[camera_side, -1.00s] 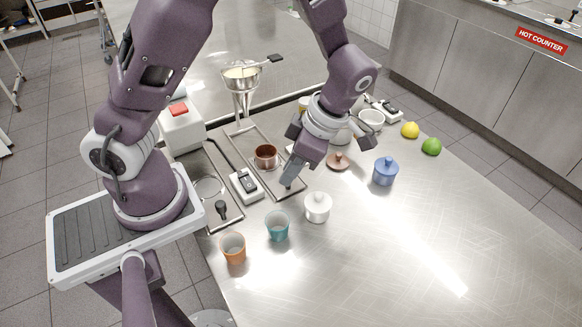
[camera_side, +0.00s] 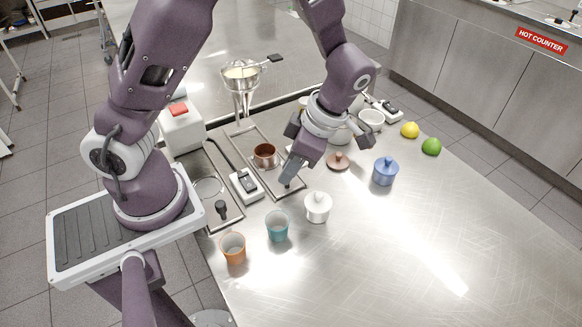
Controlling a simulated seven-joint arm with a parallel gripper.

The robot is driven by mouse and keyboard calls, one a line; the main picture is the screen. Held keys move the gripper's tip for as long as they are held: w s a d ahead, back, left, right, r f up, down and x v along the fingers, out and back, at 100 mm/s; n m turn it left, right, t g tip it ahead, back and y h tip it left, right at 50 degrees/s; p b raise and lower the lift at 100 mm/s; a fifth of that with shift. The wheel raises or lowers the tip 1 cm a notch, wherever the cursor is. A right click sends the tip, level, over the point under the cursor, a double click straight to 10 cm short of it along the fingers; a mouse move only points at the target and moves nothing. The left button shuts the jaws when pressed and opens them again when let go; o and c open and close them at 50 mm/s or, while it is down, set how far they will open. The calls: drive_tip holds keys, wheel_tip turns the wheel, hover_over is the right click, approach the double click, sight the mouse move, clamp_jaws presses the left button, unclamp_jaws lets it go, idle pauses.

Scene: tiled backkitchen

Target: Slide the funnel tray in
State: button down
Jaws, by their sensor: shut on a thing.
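The funnel (camera_side: 242,77) stands upright in its stand at the back, with pale contents in its bowl and a dark-handled utensil across its rim. Below it a long, shallow metal tray (camera_side: 238,146) lies on the steel table, running from the funnel stand toward the front. A copper-brown cup (camera_side: 265,155) stands in the tray. My gripper (camera_side: 288,181) points down at the tray's front right end and is shut on the tray's end; the fingers partly hide the exact contact.
A white switch box (camera_side: 246,186) stands left of the tray. A white lidded pot (camera_side: 317,206), teal cup (camera_side: 277,226) and orange cup (camera_side: 233,248) stand in front. A blue pot (camera_side: 385,171) and brown lid (camera_side: 338,161) are right. The front right table is clear.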

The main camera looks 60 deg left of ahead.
drive_tip(key=a, duration=0.9)
drive_tip(key=shift+w+a, duration=0.1)
drive_tip(key=shift+a, duration=0.25)
drive_tip(key=c, duration=1.3)
unclamp_jaws()
drive_tip(key=shift+a, duration=0.1)
drive_tip(key=shift+d+r, duration=0.2)
drive_tip(key=shift+r, duration=0.05)
drive_tip(key=v, duration=0.6)
drive_tip(key=shift+w+r, duration=0.1)
drive_tip(key=shift+r, duration=0.2)
